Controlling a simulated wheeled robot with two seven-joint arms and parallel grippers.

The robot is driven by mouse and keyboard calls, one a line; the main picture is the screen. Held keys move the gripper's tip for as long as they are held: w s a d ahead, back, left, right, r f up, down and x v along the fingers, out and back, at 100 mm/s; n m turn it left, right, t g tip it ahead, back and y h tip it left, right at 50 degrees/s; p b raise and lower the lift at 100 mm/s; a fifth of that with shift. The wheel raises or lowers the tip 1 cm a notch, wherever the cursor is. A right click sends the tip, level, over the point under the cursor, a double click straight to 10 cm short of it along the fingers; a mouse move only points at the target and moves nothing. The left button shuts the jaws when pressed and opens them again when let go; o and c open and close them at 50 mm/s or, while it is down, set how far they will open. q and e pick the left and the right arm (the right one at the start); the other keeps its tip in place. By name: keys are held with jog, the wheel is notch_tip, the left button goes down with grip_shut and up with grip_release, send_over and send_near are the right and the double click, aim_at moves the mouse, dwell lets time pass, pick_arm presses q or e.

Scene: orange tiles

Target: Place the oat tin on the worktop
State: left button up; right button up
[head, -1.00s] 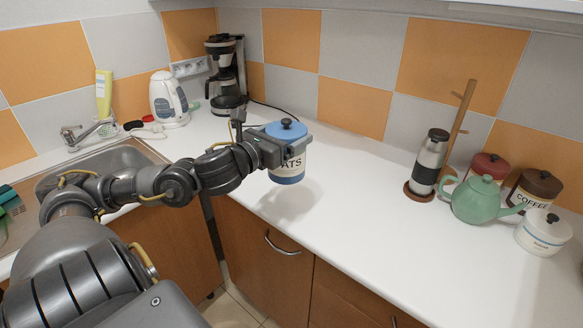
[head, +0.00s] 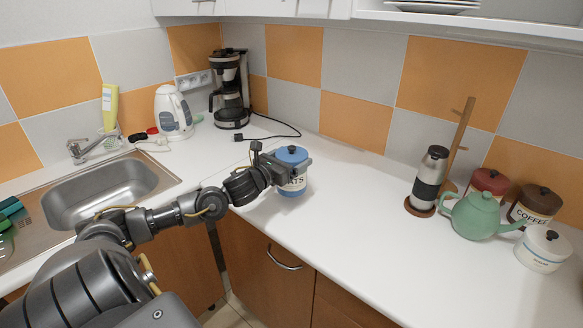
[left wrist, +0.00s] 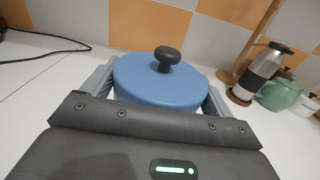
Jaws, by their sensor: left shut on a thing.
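In the left wrist view the blue lid of the oat tin (left wrist: 160,85) fills the space between the two fingers of my left gripper (left wrist: 158,92). My right gripper is in neither view.
A coffee maker (head: 230,90) and its cable stand behind the tin, and a white kettle (head: 173,112) is farther left by the sink (head: 100,190). A steel-and-black grinder (head: 430,178), green teapot (head: 476,214) and several canisters stand at the right. The middle worktop is clear.

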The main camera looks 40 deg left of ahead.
pick_arm(q)
jog(key=shift+w+a, duration=0.1)
jog(key=shift+w, duration=0.05)
notch_tip(320, 180, down, 3)
jog(key=shift+w+f, duration=0.1)
jog(key=shift+f, duration=0.05)
jog(key=shift+a, duration=0.1)
jog(key=shift+f, duration=0.15)
jog(key=o, duration=1.8)
jog(key=shift+f, duration=0.1)
jog(key=shift+c, duration=0.2)
jog(key=s+b, duration=0.1)
jog(key=s, duration=1.1)
jog(key=shift+d, duration=0.2)
